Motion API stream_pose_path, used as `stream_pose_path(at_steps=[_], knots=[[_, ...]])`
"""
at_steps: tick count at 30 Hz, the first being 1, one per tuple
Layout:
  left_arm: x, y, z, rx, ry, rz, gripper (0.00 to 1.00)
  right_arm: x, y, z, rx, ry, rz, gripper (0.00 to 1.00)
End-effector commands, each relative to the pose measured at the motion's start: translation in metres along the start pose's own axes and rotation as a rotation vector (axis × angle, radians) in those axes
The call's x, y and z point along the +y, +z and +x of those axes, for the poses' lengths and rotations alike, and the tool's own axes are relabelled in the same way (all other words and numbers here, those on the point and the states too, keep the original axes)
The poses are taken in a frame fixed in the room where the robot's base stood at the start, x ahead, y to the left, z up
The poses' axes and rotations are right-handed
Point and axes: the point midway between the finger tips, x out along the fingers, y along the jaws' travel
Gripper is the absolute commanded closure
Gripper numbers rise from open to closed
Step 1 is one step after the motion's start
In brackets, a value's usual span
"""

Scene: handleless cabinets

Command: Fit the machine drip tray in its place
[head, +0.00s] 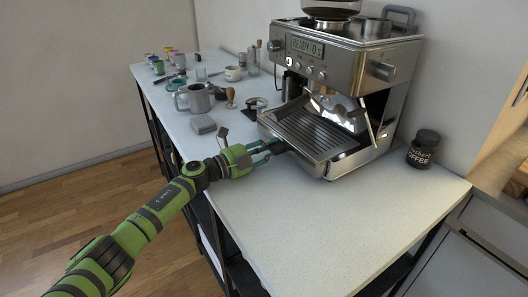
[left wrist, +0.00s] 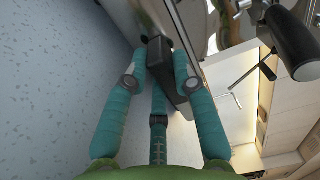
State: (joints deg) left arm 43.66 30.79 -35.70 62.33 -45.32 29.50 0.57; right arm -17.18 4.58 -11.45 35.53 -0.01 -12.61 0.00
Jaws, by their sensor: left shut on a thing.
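The espresso machine (head: 345,70) stands on the white counter with its display lit. The silver drip tray (head: 312,128), with a slatted top, lies level at the machine's front, below the spouts. I cannot tell how deep its back edge reaches into the base. My left gripper (head: 277,147) is at the tray's front left side, low over the counter. In the left wrist view, its teal fingers (left wrist: 161,66) are shut on a dark block-like handle (left wrist: 159,57) on the tray's front. The tray's underside is hidden. My right gripper is not in view.
A coffee jar (head: 424,148) stands right of the machine. The front of the counter (head: 330,225) is clear.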

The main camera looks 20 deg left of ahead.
Motion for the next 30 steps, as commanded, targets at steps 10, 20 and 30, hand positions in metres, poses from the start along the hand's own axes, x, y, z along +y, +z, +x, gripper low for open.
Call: stream_pose_path(at_steps=[10,20,30], knots=[[-0.002,0.000,0.020,0.000,-0.006,0.001,1.00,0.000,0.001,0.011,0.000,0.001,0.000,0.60],[-0.002,0.000,0.034,0.000,-0.005,0.001,1.00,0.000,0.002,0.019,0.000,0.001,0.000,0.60],[-0.003,0.000,0.035,0.000,-0.005,0.001,1.00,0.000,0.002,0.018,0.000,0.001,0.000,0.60]])
